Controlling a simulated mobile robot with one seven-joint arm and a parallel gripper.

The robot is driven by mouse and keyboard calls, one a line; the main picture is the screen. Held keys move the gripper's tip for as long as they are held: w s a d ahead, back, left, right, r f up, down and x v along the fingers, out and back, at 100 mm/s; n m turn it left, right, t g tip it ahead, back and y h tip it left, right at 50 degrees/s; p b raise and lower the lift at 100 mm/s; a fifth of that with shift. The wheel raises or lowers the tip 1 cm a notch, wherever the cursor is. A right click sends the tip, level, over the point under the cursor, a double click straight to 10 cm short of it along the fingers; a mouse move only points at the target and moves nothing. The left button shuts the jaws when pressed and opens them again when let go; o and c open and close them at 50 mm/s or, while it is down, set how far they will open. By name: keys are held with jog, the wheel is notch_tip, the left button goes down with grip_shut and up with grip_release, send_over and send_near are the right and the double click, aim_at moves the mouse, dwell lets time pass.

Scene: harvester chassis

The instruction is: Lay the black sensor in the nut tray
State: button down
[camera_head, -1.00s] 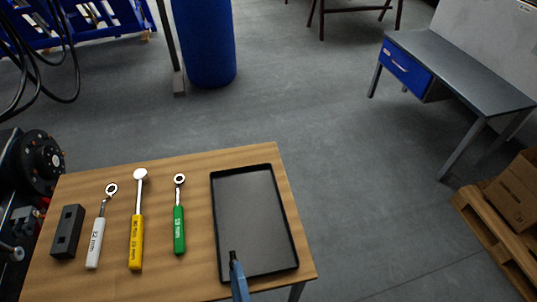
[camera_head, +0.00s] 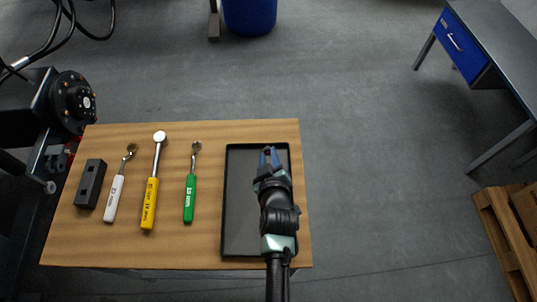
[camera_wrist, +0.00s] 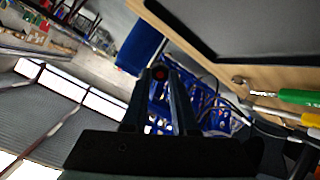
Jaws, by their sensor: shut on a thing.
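The nut tray (camera_head: 240,205) is a shallow black rectangular tray on the right part of the wooden table. Its rim and grey-black inside show at the top right of the wrist view (camera_wrist: 262,28). My gripper (camera_head: 269,154) is over the far right part of the tray in the head view, with my arm covering much of the tray's right side. In the wrist view my gripper (camera_wrist: 161,76) is shut on a small dark round piece with a red face, the black sensor (camera_wrist: 160,73). Most of the sensor is hidden by the fingers. My gripper's height above the tray is unclear.
Left of the tray lie a green-handled ratchet (camera_head: 190,198), a yellow-handled ratchet (camera_head: 150,203), a white-handled ratchet (camera_head: 114,198) and a black block (camera_head: 90,184). Dark machinery (camera_head: 73,102) stands at the table's left. The tray's visible inside is empty.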

jog(key=shift+s+r, duration=0.1)
notch_tip(320, 180, down, 9)
jog(key=b, duration=0.9)
jog(key=c, duration=0.6)
grip_release()
jog(key=v, duration=1.3)
jog(key=shift+p, duration=0.3)
